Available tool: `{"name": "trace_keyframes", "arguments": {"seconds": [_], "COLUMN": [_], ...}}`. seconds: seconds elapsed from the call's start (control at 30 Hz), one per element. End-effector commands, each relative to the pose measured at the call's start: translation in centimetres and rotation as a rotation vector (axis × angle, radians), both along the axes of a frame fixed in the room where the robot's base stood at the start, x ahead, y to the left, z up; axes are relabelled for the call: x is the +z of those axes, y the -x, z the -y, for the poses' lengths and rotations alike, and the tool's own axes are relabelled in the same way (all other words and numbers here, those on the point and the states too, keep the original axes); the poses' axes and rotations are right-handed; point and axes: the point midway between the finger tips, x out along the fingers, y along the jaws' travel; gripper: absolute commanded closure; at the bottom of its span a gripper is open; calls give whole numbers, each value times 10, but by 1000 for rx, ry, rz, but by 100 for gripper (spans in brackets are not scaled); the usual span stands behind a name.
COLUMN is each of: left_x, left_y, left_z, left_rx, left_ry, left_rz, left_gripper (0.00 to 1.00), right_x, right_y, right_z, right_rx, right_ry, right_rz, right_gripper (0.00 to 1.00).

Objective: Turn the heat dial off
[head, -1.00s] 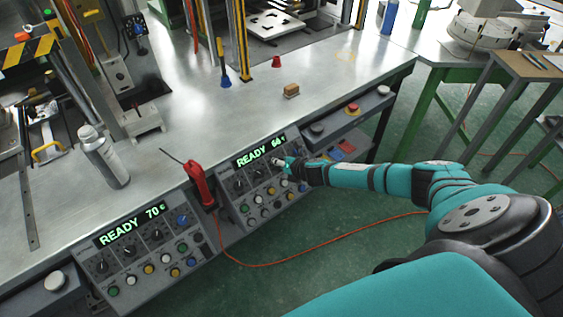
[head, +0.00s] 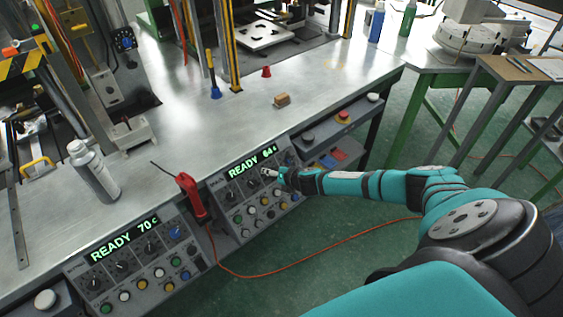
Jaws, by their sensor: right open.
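The right control panel (head: 226,208) has a green display (head: 252,162) that seems to read READY 64. Under it is a row of black dials, with one dial (head: 232,195) at the left and another (head: 251,184) beside it. My right gripper (head: 268,173) is open at this row, just below the display's right half. It hides part of the row, and I cannot tell whether it touches a dial. The left control panel (head: 88,268) reads READY 70 C and has dials (head: 121,267) too. I cannot read the dial labels. My left gripper is out of view.
A red-handled tool (head: 190,195) hangs between the panels, its orange cable running over the green floor. An emergency button (head: 343,117) is right of the panel.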

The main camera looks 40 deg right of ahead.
Motion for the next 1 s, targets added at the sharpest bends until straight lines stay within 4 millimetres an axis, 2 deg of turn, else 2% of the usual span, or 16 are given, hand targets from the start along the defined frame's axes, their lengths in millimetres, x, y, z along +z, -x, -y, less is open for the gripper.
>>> {"name": "trace_keyframes", "arguments": {"seconds": [0.6,0.73,1.0], "left_x": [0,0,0], "left_y": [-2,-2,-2], "left_z": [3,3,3], "left_rx": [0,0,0], "left_ry": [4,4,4], "left_rz": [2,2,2], "left_gripper": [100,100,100], "right_x": [60,66,68], "right_y": [83,91,92], "right_z": [2,1,1], "right_rx": [2,0,0], "right_ry": [1,0,0], "right_rz": [-2,-2,-1], "right_gripper": [48,48,48]}}
